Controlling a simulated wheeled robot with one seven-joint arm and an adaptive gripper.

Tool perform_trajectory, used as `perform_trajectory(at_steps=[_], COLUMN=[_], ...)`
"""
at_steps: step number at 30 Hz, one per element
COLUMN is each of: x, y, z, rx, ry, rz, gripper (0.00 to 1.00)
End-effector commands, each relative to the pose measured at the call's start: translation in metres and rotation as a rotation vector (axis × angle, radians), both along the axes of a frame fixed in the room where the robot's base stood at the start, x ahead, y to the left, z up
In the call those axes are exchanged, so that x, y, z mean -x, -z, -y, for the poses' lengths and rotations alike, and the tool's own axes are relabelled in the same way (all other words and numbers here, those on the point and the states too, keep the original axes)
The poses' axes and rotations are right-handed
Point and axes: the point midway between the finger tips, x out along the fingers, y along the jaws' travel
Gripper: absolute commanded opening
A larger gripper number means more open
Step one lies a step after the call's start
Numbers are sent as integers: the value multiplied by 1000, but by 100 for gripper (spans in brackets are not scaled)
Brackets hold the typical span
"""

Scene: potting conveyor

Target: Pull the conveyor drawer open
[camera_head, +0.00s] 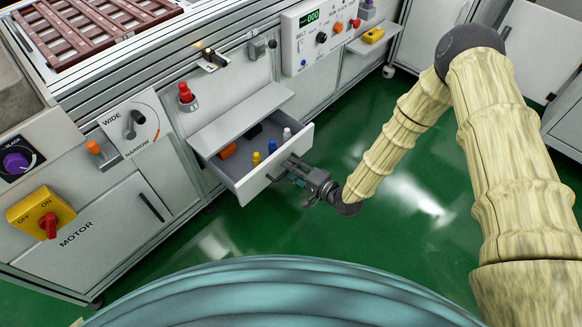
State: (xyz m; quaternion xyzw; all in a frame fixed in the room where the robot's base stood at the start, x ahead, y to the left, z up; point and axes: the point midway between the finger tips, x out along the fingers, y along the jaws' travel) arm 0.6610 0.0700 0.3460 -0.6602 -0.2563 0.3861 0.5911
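The conveyor drawer (262,181) is open, pulled out from the conveyor cabinet below a grey shelf. Inside it show an orange item (228,151), a yellow peg (257,158), a blue peg (272,145) and a white peg (287,133). My gripper (284,174) is at the drawer's front face, by its dark handle. Its fingers are small and partly merged with the handle, so I cannot tell whether they are shut on it.
A grey shelf (240,118) overhangs the back of the drawer. A red knob (186,92), a wide/narrow dial (132,124) and a yellow motor switch (40,212) are on the conveyor's front. The green floor (240,245) in front of the drawer is clear.

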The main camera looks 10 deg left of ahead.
Motion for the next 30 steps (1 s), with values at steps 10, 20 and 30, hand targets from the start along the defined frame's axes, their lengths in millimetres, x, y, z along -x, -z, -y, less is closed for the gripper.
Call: perform_trajectory(at_steps=[10, 20, 30], x=[33, 57, 62], y=[-12, -22, -23], z=[49, 84, 89], rx=[-1, 0, -1], ry=[4, 3, 2], rz=[-2, 0, 1], gripper=[32, 32, 32])
